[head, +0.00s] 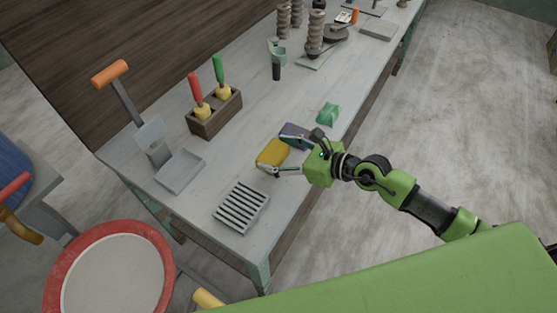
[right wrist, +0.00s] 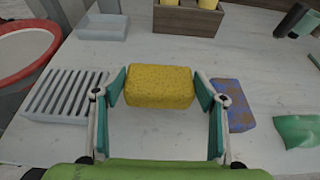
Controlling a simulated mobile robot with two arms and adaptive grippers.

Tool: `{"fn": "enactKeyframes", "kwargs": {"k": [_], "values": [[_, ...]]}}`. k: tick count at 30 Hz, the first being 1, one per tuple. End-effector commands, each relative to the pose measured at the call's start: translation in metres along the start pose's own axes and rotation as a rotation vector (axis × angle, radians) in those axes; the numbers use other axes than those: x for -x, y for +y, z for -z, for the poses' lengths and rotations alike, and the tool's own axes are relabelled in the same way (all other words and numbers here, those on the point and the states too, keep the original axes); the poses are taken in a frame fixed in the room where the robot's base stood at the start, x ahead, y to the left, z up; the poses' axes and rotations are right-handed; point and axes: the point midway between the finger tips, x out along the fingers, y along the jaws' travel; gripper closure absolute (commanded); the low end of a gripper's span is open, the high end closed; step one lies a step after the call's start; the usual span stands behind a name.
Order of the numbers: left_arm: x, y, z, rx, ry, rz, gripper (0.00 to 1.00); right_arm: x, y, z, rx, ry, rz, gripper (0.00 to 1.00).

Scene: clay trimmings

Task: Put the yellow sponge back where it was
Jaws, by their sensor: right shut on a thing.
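The yellow sponge (head: 272,154) is held between the fingers of my right gripper (head: 287,155) over the workbench. In the right wrist view the sponge (right wrist: 160,86) sits between the two teal finger pads of the gripper (right wrist: 163,90), which press on its left and right ends. A slotted grey rack (head: 241,207) lies on the bench in front and to the left of the sponge; it also shows at the left of the right wrist view (right wrist: 64,95). Whether the sponge touches the bench is hard to tell. My left gripper is not in view.
A blue-purple patterned piece (right wrist: 234,117) lies right of the gripper, with a green crumpled piece (head: 328,113) beyond. A shallow grey tray (head: 181,173) and a wooden holder (head: 216,117) with two handled tools stand to the left and behind.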

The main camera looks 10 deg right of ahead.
Motion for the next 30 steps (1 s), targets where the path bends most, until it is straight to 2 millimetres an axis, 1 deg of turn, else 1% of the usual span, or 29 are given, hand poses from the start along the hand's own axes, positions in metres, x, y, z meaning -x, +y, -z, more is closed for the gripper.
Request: {"fn": "enactKeyframes", "kwargs": {"k": [1,3,6,15,19,20,21,22,30], "values": [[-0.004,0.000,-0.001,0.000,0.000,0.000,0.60,-0.004,-0.005,0.007,-0.001,0.002,0.003,0.52],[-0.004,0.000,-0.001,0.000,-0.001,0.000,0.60,-0.008,-0.004,0.018,-0.002,0.004,0.001,0.52],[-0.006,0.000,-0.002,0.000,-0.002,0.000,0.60,-0.012,-0.004,0.028,-0.001,0.002,0.002,0.52],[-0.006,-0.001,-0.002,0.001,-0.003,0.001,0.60,-0.013,-0.003,0.030,0.000,0.000,0.001,0.52],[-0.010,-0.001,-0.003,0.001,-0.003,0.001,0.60,-0.015,-0.003,0.035,-0.001,0.001,0.001,0.52],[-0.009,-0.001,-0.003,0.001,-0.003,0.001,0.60,-0.015,-0.003,0.034,-0.001,0.001,0.001,0.30],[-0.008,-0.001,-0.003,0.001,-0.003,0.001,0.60,-0.014,-0.003,0.033,-0.001,0.001,0.001,0.19],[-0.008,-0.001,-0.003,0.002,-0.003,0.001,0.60,-0.014,-0.003,0.033,-0.001,0.001,0.001,0.18],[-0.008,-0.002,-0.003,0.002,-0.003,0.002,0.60,-0.014,-0.003,0.033,-0.001,0.001,0.001,0.18]]}}
